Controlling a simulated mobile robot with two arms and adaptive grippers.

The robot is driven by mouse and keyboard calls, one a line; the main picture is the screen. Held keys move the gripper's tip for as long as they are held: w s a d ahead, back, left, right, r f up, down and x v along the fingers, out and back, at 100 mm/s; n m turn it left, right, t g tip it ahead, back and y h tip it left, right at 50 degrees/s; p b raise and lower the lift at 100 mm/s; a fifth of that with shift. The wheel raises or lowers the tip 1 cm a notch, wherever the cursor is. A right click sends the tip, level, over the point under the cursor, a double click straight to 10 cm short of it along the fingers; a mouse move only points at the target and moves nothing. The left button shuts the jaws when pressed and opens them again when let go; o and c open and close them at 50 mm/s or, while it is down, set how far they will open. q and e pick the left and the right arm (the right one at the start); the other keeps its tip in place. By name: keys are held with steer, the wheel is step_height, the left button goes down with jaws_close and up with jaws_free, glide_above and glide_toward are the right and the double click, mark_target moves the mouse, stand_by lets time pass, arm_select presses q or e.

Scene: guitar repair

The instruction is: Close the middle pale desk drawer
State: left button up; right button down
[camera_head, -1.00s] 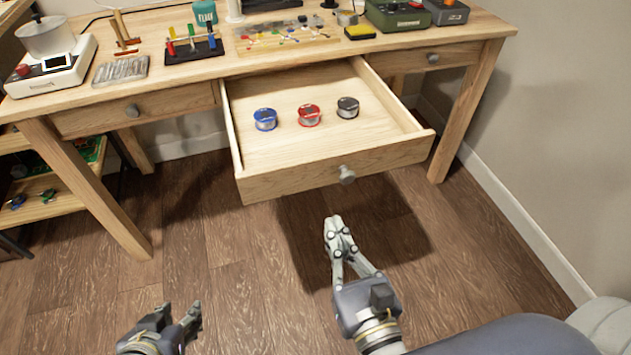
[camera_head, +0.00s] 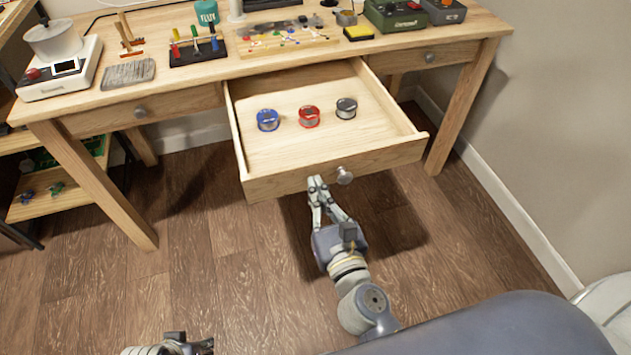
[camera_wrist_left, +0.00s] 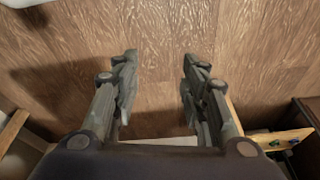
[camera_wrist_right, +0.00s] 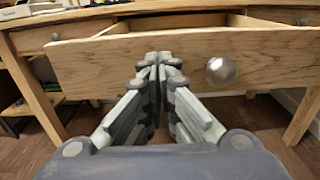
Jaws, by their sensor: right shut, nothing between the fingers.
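The middle pale drawer (camera_head: 270,184) is pulled well out of the desk (camera_head: 215,66). Its round grey knob (camera_head: 344,175) is on the front panel. Three spools lie inside: blue (camera_head: 268,120), red (camera_head: 309,117) and dark grey (camera_head: 346,108). My right gripper (camera_head: 316,182) is shut and empty, its fingertips at the drawer front just left of the knob. In the right wrist view the fingertips (camera_wrist_right: 158,58) overlap the front panel, the knob to their right; I cannot tell whether they touch. My left gripper (camera_wrist_left: 158,75) is open and empty over the floor, mostly cut off in the head view.
Side drawers (camera_head: 141,112) left and right (camera_head: 430,57) are shut. Tools, a scale with a pot (camera_head: 55,68) and cases (camera_head: 397,14) stand on the desktop. A shelf (camera_head: 60,195) is at left, a wall at right. The wooden floor (camera_head: 230,290) before the desk is clear.

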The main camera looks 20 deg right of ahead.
arm_select(q)
steer(key=shift+f, duration=0.8)
arm_select(e)
steer(key=shift+w, duration=0.7)
